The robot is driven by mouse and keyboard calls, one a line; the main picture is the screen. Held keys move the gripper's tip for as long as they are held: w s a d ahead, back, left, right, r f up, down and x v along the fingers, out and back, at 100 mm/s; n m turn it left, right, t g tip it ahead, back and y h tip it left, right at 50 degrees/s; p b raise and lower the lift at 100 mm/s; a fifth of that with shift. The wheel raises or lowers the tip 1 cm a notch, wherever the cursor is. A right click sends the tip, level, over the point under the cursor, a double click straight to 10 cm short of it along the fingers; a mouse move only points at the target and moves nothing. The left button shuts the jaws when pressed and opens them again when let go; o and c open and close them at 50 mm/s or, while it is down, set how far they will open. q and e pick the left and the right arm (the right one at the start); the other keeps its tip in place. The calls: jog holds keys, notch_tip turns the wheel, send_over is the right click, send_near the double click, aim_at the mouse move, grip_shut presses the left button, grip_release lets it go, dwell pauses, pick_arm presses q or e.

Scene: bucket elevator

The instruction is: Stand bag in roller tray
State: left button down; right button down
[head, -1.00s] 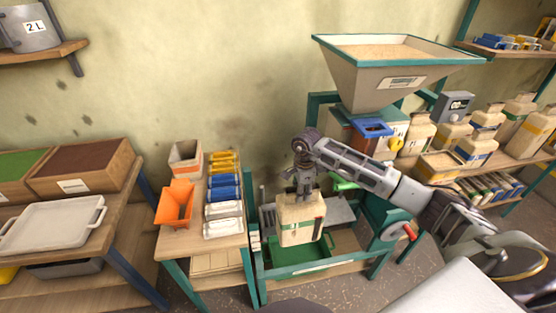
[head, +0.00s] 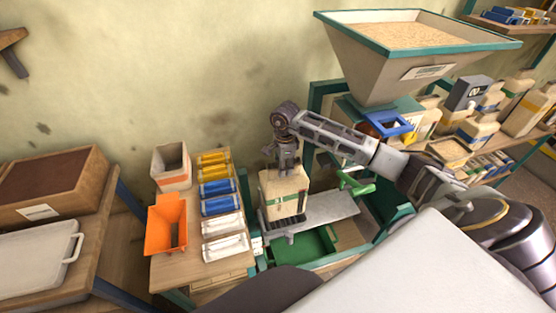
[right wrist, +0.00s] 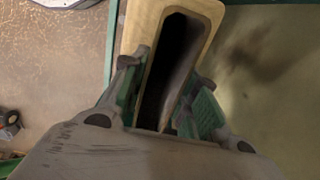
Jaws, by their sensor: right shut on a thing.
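A tan bag (head: 283,191) with a green band hangs upright below my right gripper (head: 285,170), at the left end of the machine bench. In the right wrist view my right gripper (right wrist: 172,105) is shut on the bag (right wrist: 137,35), its green-padded fingers on either side of the open, dark mouth. A dark ribbed piece (head: 288,223), possibly the roller tray, shows at the bag's foot. I cannot tell whether the bag touches it. My left gripper is out of view.
A grey metal shelf (head: 325,208) runs right of the bag, with a green tray (head: 305,250) below. A side table at left holds an orange scoop (head: 168,225) and yellow, blue and white packs (head: 218,192). A grain hopper (head: 415,65) stands above right.

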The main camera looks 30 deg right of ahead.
jog(key=shift+w, duration=0.35)
